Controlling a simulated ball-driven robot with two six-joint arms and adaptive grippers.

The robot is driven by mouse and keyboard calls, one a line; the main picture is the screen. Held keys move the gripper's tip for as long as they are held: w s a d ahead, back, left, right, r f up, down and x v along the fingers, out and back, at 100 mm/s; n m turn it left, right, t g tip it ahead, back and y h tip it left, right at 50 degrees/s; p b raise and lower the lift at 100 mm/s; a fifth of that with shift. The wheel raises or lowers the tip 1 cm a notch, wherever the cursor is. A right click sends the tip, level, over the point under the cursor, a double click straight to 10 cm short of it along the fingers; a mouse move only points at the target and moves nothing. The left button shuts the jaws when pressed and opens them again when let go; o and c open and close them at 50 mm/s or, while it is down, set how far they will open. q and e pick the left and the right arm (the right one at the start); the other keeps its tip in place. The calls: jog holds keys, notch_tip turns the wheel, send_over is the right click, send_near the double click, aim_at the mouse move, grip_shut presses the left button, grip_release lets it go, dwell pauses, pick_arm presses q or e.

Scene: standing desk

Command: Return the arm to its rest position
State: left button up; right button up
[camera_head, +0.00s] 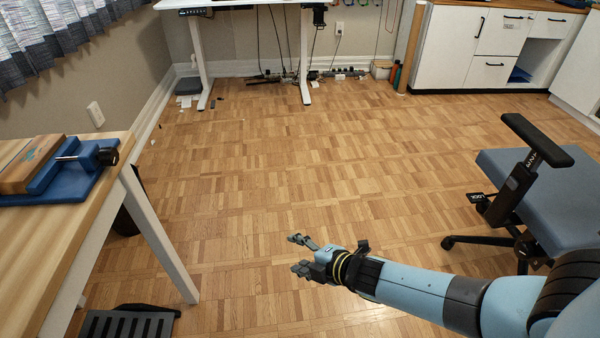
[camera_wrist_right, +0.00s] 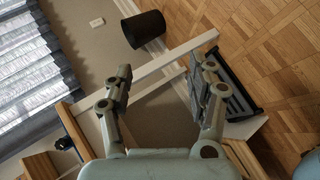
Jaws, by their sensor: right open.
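My right arm reaches in from the lower right in the head view. Its gripper (camera_head: 297,255) is open and empty over the bare parquet floor, pointing left. In the right wrist view the two fingers of the right gripper (camera_wrist_right: 162,85) stand wide apart with nothing between them. My left gripper does not show in either view.
A wooden table (camera_head: 62,225) with a blue vise (camera_head: 75,180) stands at the left. An office chair (camera_head: 540,185) is at the right. A dark footrest (camera_head: 130,322) lies on the floor. A black bin (camera_wrist_right: 144,29) shows in the wrist view. The middle floor is clear.

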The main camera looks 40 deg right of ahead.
dwell(0.4)
jog(key=s+f+m+g, duration=0.3)
jog(key=s+f+m, duration=0.2)
jog(key=s, duration=0.8)
jog(key=s+d+f+m+g+h, duration=0.1)
jog(key=s+f+m+g, duration=0.3)
jog(key=s, duration=0.9)
jog(key=s+f+m+g+h, duration=0.1)
jog(key=s+f+m+g, duration=0.3)
jog(key=s, duration=1)
notch_tip(320, 180, down, 3)
jog(key=m, duration=0.3)
jog(key=shift+d+m, duration=0.2)
jog(key=shift+m, duration=0.1)
